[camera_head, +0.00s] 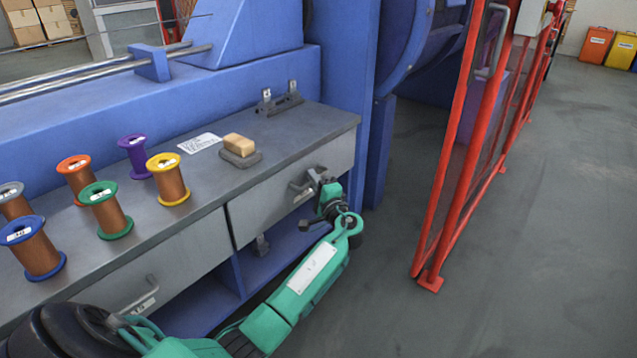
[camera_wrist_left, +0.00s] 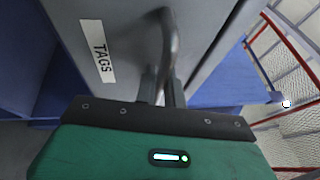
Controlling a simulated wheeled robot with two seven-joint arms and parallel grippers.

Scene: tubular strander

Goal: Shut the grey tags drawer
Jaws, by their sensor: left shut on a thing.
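The grey tags drawer (camera_head: 270,203) is the right one of two drawers under the grey worktop. Its front looks about level with the worktop edge; I cannot tell whether a small gap is left. Its "TAGS" label shows in the left wrist view (camera_wrist_left: 97,50). My left gripper (camera_head: 313,187) is at the drawer front, shut on the drawer's bar handle (camera_wrist_left: 171,40). The fingers partly hide the handle in the head view. My right gripper is not in view.
Several copper-wire spools, including a yellow one (camera_head: 168,180), stand on the worktop (camera_head: 215,185). A tan block (camera_head: 239,144) sits on a dark holder near a white card (camera_head: 199,143). A red guard frame (camera_head: 445,200) stands right of my arm, with clear floor between.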

